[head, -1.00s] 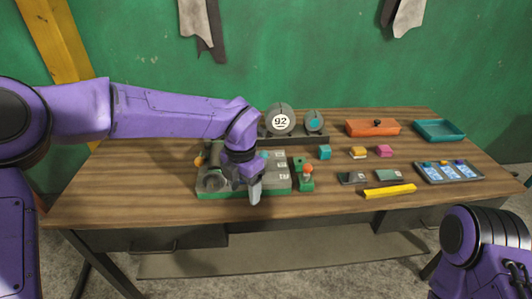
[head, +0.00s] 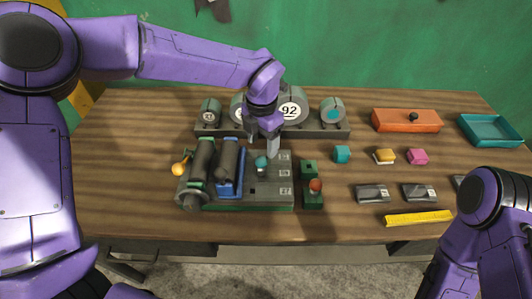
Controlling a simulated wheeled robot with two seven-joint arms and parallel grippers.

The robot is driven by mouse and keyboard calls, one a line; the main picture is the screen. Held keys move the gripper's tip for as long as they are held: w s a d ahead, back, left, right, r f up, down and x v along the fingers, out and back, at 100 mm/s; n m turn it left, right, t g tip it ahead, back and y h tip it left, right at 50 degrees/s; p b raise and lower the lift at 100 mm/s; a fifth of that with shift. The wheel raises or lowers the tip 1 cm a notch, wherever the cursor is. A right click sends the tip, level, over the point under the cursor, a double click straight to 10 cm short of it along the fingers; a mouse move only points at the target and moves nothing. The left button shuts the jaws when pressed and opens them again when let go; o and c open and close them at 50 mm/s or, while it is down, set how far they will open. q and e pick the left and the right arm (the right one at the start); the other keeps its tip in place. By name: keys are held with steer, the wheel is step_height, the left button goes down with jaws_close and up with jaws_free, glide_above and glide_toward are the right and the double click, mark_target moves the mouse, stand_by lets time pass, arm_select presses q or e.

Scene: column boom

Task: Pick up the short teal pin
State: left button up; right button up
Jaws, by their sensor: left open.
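The short teal pin (head: 261,161) stands upright in the grey board (head: 270,190), with its rounded teal top showing. My left gripper (head: 261,150) points down just above and behind the pin in the head view. Its fingers are apart, and nothing shows between them. I cannot tell how far it is from the pin in depth. My right arm shows at the lower right, but its gripper is out of view.
A green block with a red knob (head: 315,186) is on the right. A rack of grey discs (head: 325,131) stands behind.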

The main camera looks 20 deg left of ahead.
mark_target(261, 166)
arm_select(q)
steer(key=s+f, duration=0.1)
steer(key=s+f+p, duration=0.1)
steer(key=f, duration=0.2)
steer(key=f+p, duration=0.1)
steer(key=f, duration=0.1)
steer(key=f+p, duration=0.1)
steer(key=shift+w+f, duration=0.3)
steer(key=shift+f, duration=0.45)
steer(key=shift+s, duration=0.2)
arm_select(e)
steer(key=r, duration=0.1)
steer(key=s+r, duration=0.1)
steer(key=r, duration=0.1)
steer(key=shift+r, duration=0.2)
arm_select(q)
steer(key=shift+c, duration=1.2)
steer(key=c, duration=0.9)
